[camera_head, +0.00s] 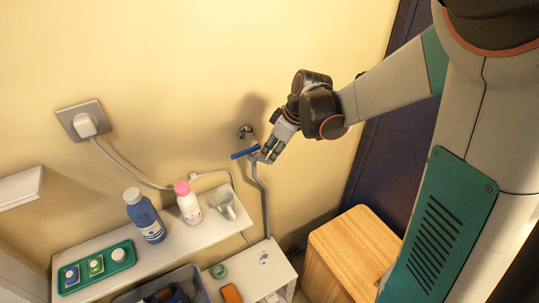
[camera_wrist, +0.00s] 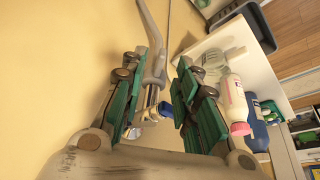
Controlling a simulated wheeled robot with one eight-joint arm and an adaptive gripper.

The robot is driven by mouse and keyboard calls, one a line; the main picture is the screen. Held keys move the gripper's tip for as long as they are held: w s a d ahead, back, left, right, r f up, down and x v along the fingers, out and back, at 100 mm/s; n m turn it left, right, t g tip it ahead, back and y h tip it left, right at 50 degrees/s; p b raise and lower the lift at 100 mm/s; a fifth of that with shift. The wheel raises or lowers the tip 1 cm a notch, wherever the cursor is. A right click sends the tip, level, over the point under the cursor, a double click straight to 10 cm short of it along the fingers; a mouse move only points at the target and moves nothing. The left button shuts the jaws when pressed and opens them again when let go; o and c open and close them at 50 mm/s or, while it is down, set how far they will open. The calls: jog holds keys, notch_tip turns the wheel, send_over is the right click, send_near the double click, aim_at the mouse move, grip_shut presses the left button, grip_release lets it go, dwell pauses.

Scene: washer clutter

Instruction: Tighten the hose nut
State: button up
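A grey hose (camera_head: 263,195) hangs from a wall tap (camera_head: 246,132) with a blue lever (camera_head: 242,153). My gripper (camera_head: 268,157) is at the hose's upper end, by the lever. In the wrist view my gripper (camera_wrist: 168,62) is open, its two green finger pads apart. The hose (camera_wrist: 157,68) lies between them, nearer the left finger. The hose nut (camera_wrist: 152,96) seems to be the pale fitting at the hose's end, beside the blue lever (camera_wrist: 166,109). The nut is small, and I cannot tell whether a finger touches it. In the head view the fingers largely hide it.
A wall plug (camera_head: 85,123) is at left. A wooden cabinet (camera_head: 352,250) stands lower right.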

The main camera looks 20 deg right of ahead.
jog(key=v, duration=0.8)
